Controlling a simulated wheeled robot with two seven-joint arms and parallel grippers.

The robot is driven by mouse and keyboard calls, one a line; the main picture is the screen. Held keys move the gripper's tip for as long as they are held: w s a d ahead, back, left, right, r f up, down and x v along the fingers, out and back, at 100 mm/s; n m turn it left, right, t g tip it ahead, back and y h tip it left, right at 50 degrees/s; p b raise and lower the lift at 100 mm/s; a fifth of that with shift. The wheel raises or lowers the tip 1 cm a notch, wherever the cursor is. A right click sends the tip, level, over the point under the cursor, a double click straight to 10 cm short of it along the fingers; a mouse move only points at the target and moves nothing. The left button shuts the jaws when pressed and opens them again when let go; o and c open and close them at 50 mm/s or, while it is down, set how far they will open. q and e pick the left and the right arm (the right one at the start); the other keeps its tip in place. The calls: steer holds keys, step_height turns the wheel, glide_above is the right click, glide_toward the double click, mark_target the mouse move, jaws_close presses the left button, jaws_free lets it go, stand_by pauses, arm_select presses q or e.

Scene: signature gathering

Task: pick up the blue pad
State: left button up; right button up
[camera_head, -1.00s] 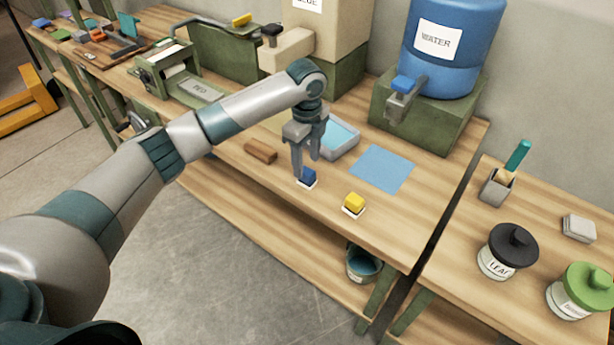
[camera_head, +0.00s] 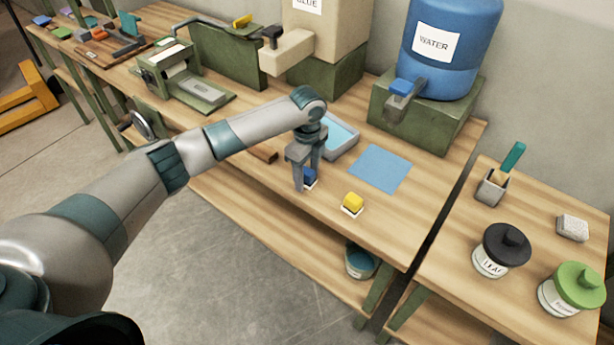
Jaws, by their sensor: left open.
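The blue pad (camera_head: 311,178) is a small blue block on a white base, on the wooden bench near its front edge. My left gripper (camera_head: 306,184) points down over it with its jaws open. One finger stands in front of the pad's left side and hides part of it. I cannot tell whether the fingers touch the pad. My right gripper is not in view.
A yellow pad (camera_head: 353,202) sits to the right of the blue one. Behind are a flat blue sheet (camera_head: 380,168), a tray of blue liquid (camera_head: 341,137) and a blue water barrel (camera_head: 447,45).

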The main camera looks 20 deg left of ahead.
mark_target(308, 171)
arm_select(q)
steer(key=shift+c, duration=0.3)
steer(key=c, duration=1.1)
steer(key=shift+r, duration=0.15)
steer(key=shift+r+b, duration=0.55)
steer(key=shift+r, duration=0.1)
step_height(308, 171, up, 2)
steer(key=shift+r+b, duration=0.2)
steer(key=shift+b, duration=0.5)
steer(key=s+d+r+b, duration=0.1)
steer(key=d+r, duration=0.1)
steer(key=d, duration=0.1)
steer(key=s+d+r+b, duration=0.1)
steer(key=d+r, duration=0.1)
steer(key=d, duration=0.2)
steer(key=s+d+r+b, duration=0.1)
steer(key=d+r, duration=0.2)
steer(key=d, duration=0.1)
steer(key=shift+s+d+b, duration=0.1)
steer(key=shift+s+b, duration=0.05)
steer(key=shift+b, duration=0.15)
